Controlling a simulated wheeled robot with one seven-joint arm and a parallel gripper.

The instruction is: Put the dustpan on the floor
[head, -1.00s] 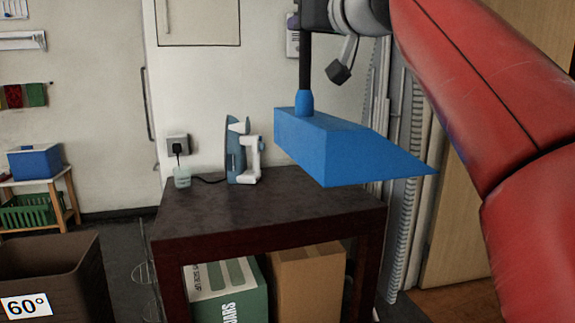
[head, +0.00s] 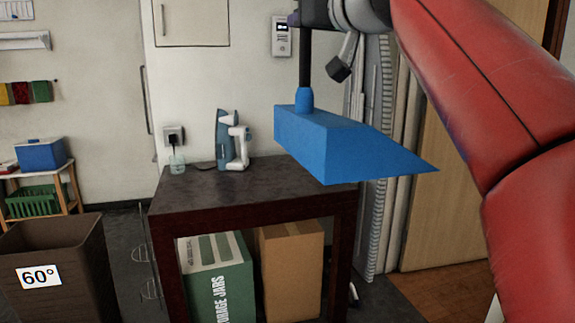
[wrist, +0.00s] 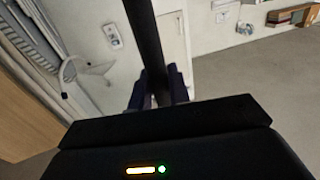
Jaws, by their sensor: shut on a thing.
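The blue dustpan (head: 335,142) hangs in the air from its upright black handle (head: 305,62), in front of and above the dark table. My gripper (wrist: 160,88) is shut on the handle in the wrist view, where the black shaft passes between its fingers. In the head view the fingers are mostly cut off by the top edge. The grey floor (wrist: 265,90) shows in the wrist view, and dark floor (head: 120,245) shows left of the table in the head view.
A dark table (head: 240,192) holds an iron (head: 231,142). A green storage-jars box (head: 220,280) and a cardboard box (head: 290,270) stand beneath it. A brown bin (head: 75,250) stands at the left. A doorway with wooden floor (head: 450,290) lies right.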

